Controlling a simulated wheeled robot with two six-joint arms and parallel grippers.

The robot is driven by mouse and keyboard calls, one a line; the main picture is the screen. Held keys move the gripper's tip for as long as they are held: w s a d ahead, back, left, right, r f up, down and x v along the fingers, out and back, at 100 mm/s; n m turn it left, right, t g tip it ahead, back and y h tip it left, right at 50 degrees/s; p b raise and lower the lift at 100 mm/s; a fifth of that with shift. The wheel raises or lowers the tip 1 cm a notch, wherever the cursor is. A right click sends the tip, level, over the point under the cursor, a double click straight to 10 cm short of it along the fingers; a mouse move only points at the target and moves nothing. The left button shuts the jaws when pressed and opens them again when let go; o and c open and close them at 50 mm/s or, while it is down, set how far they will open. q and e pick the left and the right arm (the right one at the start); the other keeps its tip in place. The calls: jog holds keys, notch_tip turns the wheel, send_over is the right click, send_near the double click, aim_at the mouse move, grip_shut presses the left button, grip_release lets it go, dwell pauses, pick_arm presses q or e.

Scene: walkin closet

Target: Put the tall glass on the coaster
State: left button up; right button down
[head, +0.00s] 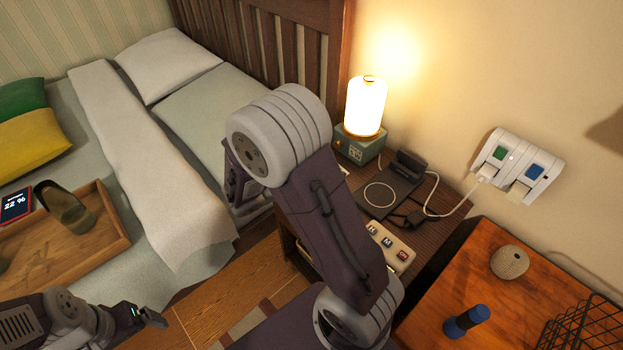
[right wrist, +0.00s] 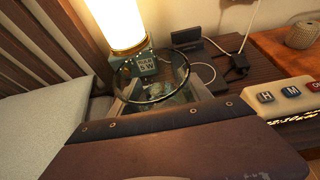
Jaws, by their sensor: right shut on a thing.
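In the right wrist view, a clear glass (right wrist: 152,98) shows as a thin dark round rim just beyond my wrist. My right gripper (right wrist: 162,92) is shut on it; the glass's lower part is hard to make out. In the head view my own right arm mostly covers the right gripper (head: 243,192), and I cannot make out the glass there. I cannot pick out a coaster in either view. My left gripper (head: 150,317) is low at the left, near the bed's side, with nothing visible in it; its jaw opening is unclear.
A lit lamp (head: 365,108) stands at the nightstand's (head: 432,213) back. A dark charging pad (head: 398,205), cables and a lettered box (head: 400,251) crowd the top. The bed (head: 185,225) bears a wooden tray (head: 108,235). An orange table (head: 432,318) holds a blue object (head: 467,320).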

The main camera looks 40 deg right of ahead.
jog(key=w+f, duration=0.1)
jog(key=w, duration=0.1)
jog(key=w+d+f+b, duration=0.1)
jog(key=w+f, duration=0.1)
jog(key=w, duration=0.1)
jog(key=w+f, duration=0.1)
jog(key=w, duration=0.1)
jog(key=shift+w+d+f+b, duration=0.15)
jog(key=shift+d+f+b, duration=0.1)
jog(key=shift+b, duration=0.15)
notch_tip(320, 180, down, 4)
jog(key=shift+r+b, duration=0.2)
jog(key=shift+b, duration=0.85)
jog(key=shift+f, duration=0.3)
jog(key=shift+r, duration=0.1)
jog(key=shift+c, duration=2.4)
grip_release()
